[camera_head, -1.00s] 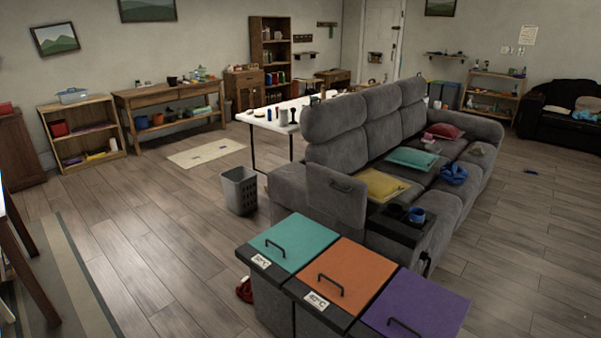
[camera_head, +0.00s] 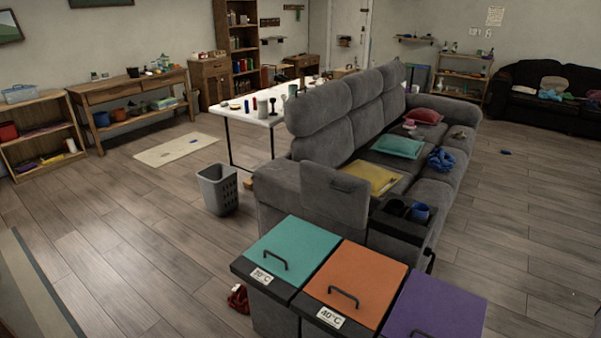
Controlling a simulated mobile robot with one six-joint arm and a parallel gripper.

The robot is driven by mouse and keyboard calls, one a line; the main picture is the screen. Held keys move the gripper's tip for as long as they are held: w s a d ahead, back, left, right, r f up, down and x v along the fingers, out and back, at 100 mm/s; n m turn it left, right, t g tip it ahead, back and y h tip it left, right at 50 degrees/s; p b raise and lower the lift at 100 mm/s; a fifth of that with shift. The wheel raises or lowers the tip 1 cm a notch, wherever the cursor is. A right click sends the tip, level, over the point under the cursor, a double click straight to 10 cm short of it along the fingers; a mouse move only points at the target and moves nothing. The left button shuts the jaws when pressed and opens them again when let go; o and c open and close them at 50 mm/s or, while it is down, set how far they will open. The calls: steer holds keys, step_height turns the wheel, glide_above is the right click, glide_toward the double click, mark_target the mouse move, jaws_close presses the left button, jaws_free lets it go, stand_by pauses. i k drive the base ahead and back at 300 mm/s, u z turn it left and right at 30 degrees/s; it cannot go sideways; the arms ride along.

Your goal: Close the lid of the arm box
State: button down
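The arm box is at the near end of the grey sofa (camera_head: 350,115). Its grey lid (camera_head: 333,212) looks raised, standing upright against the sofa's near end, with a small dark handle near its top right. My gripper is not in view.
Bins with teal (camera_head: 293,247), orange (camera_head: 355,283) and purple (camera_head: 435,308) lids stand in front of the sofa's near end. A grey basket (camera_head: 217,190) and white table (camera_head: 250,114) are left of it.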

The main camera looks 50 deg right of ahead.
mark_target(344, 198)
steer(key=u, duration=0.05)
steer(key=i, duration=0.9)
steer(key=z, duration=0.05)
